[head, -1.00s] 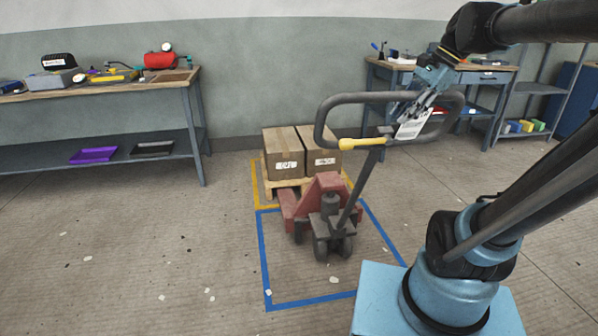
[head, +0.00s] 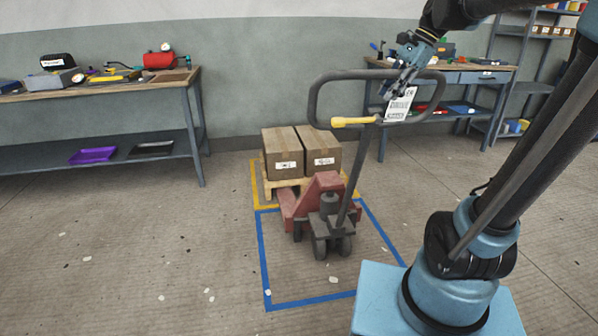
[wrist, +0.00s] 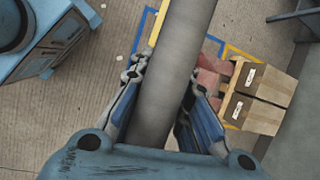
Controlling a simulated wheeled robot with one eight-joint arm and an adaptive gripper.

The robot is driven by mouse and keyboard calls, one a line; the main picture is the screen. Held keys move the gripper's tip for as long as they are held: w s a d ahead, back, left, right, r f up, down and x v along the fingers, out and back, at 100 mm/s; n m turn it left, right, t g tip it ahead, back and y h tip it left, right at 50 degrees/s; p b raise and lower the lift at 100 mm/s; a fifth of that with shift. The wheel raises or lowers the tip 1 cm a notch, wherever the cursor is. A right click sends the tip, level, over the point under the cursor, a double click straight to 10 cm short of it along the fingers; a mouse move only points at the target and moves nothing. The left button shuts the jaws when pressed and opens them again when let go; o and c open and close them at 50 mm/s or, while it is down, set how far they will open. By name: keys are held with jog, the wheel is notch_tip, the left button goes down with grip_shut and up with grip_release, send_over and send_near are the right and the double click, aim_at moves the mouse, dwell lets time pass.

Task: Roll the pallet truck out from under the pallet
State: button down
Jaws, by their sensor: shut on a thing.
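A red pallet truck (head: 323,200) with a dark looped handle (head: 314,100) and a yellow lever (head: 352,122) stands at the near side of a wooden pallet (head: 290,184). Its forks appear to be under the pallet, where they are mostly hidden. Two cardboard boxes (head: 283,150) sit on the pallet. My gripper (head: 405,82) is shut on the top bar of the handle loop, at the right part. In the wrist view the grey handle bar (wrist: 172,80) lies between the fingers. The handle leans slightly right of upright.
A yellow floor outline (head: 255,180) surrounds the pallet, and a blue outline (head: 264,262) lies in front, around the truck's wheels. Workbenches stand at the left (head: 110,88) and back right (head: 450,72). The floor left of the outlines is clear.

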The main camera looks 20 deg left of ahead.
jog(key=w+a+r, duration=0.1)
jog(key=w+a, duration=0.2)
jog(key=w, duration=0.3)
jog(key=w+a+r+g, duration=0.1)
jog(key=w+a, duration=0.3)
jog(key=w, duration=0.3)
jog(key=shift+a+r+h, duration=0.15)
jog(key=shift+r+h, duration=0.15)
jog(key=shift+r, duration=0.1)
jog(key=shift+w, duration=0.1)
jog(key=c, duration=1.6)
grip_release()
